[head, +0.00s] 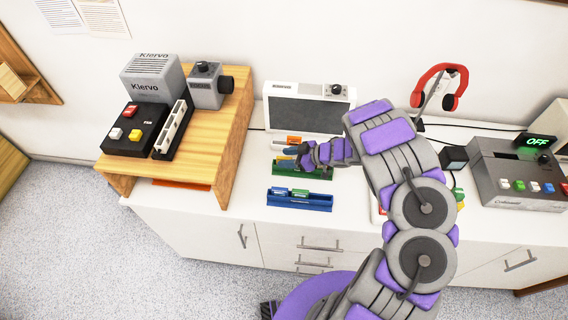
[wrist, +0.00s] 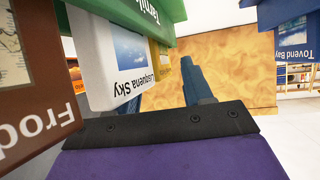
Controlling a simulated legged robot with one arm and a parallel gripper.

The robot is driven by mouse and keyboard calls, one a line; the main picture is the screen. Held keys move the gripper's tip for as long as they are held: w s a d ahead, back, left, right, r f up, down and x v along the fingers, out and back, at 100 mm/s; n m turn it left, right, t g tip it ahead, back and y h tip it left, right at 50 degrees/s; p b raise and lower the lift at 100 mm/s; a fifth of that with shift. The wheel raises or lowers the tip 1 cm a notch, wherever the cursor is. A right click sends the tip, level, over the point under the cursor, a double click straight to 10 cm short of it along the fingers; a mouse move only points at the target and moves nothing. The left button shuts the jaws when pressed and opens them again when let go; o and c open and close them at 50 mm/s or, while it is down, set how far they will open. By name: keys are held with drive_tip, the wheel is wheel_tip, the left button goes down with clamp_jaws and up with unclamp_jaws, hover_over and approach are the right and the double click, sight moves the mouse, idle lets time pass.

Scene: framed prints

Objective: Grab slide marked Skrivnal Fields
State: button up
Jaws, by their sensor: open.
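No label reading Skrivnal Fields is legible in either view. My gripper (head: 289,161) is open at the green rack (head: 318,170) on the white counter, with small slides around it. In the wrist view, a blue finger (wrist: 196,80) stands near a white slide marked Lisquena Sky (wrist: 125,60), which partly hides the other finger. A brown slide (wrist: 35,70) beginning "Frod" is at the left. A blue slide marked Tovend Bay (wrist: 293,40) is at the upper right. I see nothing held.
A blue rack (head: 300,203) with slides lies in front of the green one. A white Kiervo screen unit (head: 305,108) stands behind. A wooden stand (head: 222,130) with devices is left. A grey machine reading OFF (head: 515,180) and red headphones (head: 440,85) are right.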

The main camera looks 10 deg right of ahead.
drive_tip(key=shift+c, duration=0.3)
clamp_jaws()
drive_tip(key=shift+r, duration=0.1)
